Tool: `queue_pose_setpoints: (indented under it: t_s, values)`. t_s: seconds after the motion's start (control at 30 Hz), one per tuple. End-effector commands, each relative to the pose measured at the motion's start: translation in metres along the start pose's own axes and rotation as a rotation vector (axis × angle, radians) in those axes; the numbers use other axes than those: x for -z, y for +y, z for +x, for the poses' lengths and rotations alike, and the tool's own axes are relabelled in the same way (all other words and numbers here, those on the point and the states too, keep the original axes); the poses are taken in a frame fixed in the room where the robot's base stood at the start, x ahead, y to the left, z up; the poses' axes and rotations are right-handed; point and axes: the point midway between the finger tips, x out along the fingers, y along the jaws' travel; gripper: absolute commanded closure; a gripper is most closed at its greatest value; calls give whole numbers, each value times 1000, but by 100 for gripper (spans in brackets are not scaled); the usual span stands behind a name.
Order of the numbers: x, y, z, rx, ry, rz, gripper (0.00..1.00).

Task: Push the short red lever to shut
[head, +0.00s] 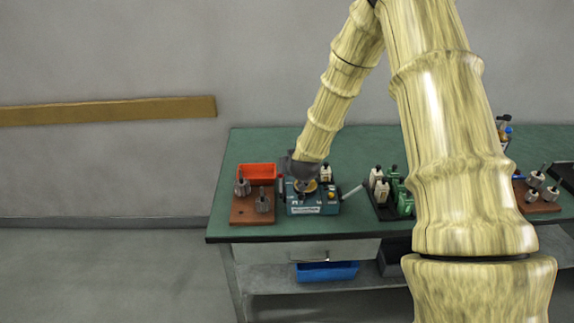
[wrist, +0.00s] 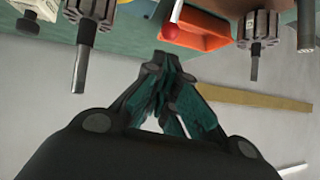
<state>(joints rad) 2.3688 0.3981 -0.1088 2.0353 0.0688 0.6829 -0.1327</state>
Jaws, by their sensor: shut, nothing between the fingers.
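The short red lever shows in the wrist view as a round red knob (wrist: 171,32) on a thin stem, just beyond my fingertips near the top. My gripper (wrist: 165,66) is shut and empty, and its fingers appear apart from the knob. In the head view, my gripper is over the teal winding machine (head: 313,208) on the green bench, and my wrist hides part of the machine's top. I cannot clearly make out the red lever in the head view.
An orange-red bin (head: 257,171) and a brown board (head: 243,212) with metal armatures stand left of the machine. A pale lever (head: 352,191) sticks out at its right. A black tray (head: 379,207) of white and green parts is further right. The bench (head: 228,223) has bare front room.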

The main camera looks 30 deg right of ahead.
Motion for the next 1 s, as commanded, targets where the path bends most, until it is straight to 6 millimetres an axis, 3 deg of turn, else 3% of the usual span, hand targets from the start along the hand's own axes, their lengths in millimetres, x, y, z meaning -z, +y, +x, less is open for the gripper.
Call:
queue_pose_setpoints:
  t_s: [0.7, 1.0]
  values:
    - [17, 1, -77, 0, 1, 1, 100]
    - [20, 1, -92, 0, 0, 1, 100]
